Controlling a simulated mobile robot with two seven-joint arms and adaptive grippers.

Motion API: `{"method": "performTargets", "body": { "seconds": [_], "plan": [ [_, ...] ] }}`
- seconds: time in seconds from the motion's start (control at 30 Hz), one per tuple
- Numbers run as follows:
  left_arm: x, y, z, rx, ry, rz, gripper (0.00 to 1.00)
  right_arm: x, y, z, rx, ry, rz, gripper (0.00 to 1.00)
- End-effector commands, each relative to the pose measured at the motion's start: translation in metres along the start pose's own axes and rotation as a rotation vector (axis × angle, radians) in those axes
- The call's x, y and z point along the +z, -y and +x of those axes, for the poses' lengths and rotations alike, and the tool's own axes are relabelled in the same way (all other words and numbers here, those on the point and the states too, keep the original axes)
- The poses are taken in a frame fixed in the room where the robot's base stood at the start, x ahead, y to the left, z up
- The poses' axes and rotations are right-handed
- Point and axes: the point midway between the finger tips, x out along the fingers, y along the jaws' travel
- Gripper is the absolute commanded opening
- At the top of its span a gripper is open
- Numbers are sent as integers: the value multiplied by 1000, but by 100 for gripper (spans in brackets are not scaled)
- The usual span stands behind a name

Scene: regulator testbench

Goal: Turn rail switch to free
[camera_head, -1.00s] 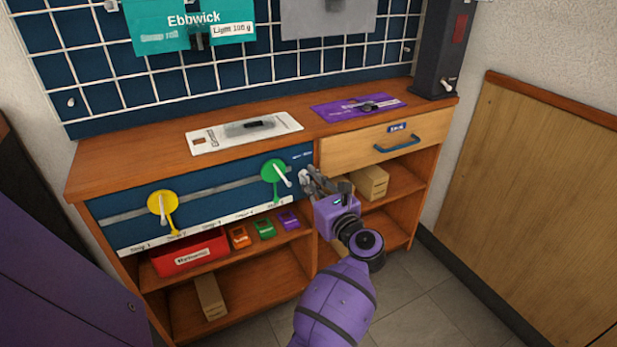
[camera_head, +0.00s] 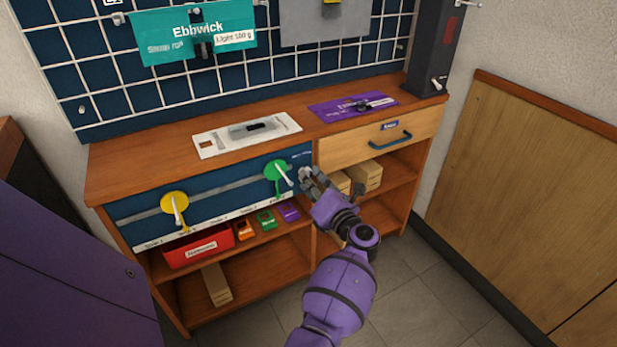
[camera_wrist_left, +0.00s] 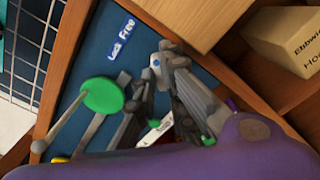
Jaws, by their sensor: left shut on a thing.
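The rail switch (camera_head: 305,173) is a small grey piece at the right end of the blue panel (camera_head: 227,202), beside the green disc. A blue label reading "Lock Free" (camera_wrist_left: 120,39) is on the panel near it in the left wrist view. My left gripper (camera_head: 311,180), on the purple arm, is at the panel's right end, shut on the switch. Its fingers (camera_wrist_left: 163,92) hide much of the switch, so I cannot tell its exact angle. My right gripper is in neither view.
A green disc with a lever (camera_head: 275,172) is just left of my gripper, and a yellow one (camera_head: 174,203) further left. A drawer with a blue handle (camera_head: 391,142) is to the right. Below are a red bin (camera_head: 199,249) and shelves with boxes.

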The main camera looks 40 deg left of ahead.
Motion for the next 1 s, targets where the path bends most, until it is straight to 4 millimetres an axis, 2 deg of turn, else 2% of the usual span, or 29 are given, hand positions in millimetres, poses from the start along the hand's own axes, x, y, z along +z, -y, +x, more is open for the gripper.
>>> {"method": "performTargets", "body": {
  "seconds": [0.27, 0.7, 0.73, 0.77, 1.0],
  "plan": [
    [-1, 0, -1, -2, -2, 66, 0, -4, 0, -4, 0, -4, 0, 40],
    [-1, 1, -1, -1, -1, 75, 0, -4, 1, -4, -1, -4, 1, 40],
    [-1, 1, -1, -1, -1, 75, 13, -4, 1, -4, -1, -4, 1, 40],
    [-1, 1, -1, -1, -1, 75, 17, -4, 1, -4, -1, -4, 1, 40],
    [0, 0, 0, -1, 0, 73, 18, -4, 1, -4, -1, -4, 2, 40]
  ]
}}
